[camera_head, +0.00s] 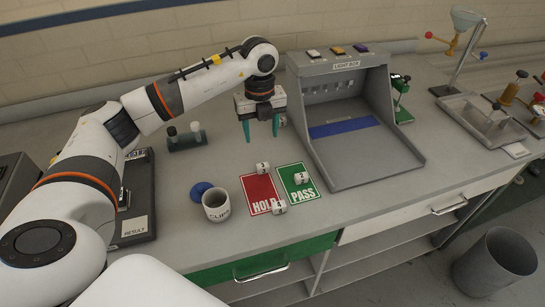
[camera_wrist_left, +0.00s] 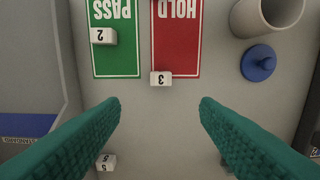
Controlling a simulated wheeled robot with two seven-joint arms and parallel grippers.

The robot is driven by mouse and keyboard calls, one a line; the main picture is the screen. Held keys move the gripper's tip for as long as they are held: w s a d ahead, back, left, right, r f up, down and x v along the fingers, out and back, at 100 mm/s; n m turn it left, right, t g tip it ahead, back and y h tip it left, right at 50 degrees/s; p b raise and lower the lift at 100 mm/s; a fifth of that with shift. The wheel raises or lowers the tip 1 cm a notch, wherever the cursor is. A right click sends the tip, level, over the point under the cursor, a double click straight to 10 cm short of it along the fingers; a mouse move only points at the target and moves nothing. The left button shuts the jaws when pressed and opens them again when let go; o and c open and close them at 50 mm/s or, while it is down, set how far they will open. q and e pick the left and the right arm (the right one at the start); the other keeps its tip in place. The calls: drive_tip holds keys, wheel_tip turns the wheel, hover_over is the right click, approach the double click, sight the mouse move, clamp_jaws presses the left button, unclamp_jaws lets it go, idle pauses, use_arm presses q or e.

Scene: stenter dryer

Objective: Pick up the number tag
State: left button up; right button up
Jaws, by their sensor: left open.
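The left gripper (camera_head: 262,137) is open and empty above the bench, pointing down beyond the cards. In the left wrist view its teal fingers (camera_wrist_left: 160,102) stand apart, with number tag 3 (camera_wrist_left: 161,78) just ahead of the gap. This white tag, also in the head view (camera_head: 263,168), lies at the far edge of the red HOLD card (camera_head: 257,188). Tag 2 (camera_wrist_left: 103,36) lies on the green PASS card (camera_head: 296,191). Another white tag (camera_head: 279,207) lies at HOLD's near edge. Tag 5 (camera_wrist_left: 106,161) is beside a finger. The right gripper is not in view.
A grey light box (camera_head: 380,165) stands right of the cards. A cup (camera_head: 216,206) and blue lid (camera_head: 201,189) stand left of them. A small rack with bottles (camera_head: 186,138) is behind left. A bin (camera_head: 494,262) stands on the floor.

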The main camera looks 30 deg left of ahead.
use_arm(q)
drive_tip(key=p, duration=0.2)
hover_over(263, 165)
drive_tip(key=f, duration=0.5)
drive_tip(key=shift+s+a, duration=0.3)
drive_tip(key=shift+w+f, duration=0.1)
drive_tip(key=shift+f, duration=0.2)
drive_tip(key=shift+w+f, duration=0.1)
drive_tip(key=shift+f, duration=0.2)
drive_tip(key=f, duration=0.1)
drive_tip(key=f+p, duration=0.1)
drive_tip(key=f, duration=0.2)
drive_tip(key=shift+d+f+p, duration=0.15)
drive_tip(key=shift+d+p, duration=0.1)
drive_tip(key=shift+p, duration=0.15)
drive_tip(key=shift+f, duration=0.3)
drive_tip(key=shift+w, duration=0.1)
drive_tip(key=shift+c, duration=0.6)
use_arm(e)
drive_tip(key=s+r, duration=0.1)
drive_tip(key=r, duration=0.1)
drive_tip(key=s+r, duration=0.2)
use_arm(q)
drive_tip(key=c, duration=0.9)
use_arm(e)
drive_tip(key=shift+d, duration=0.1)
use_arm(q)
drive_tip(key=shift+c, duration=0.2)
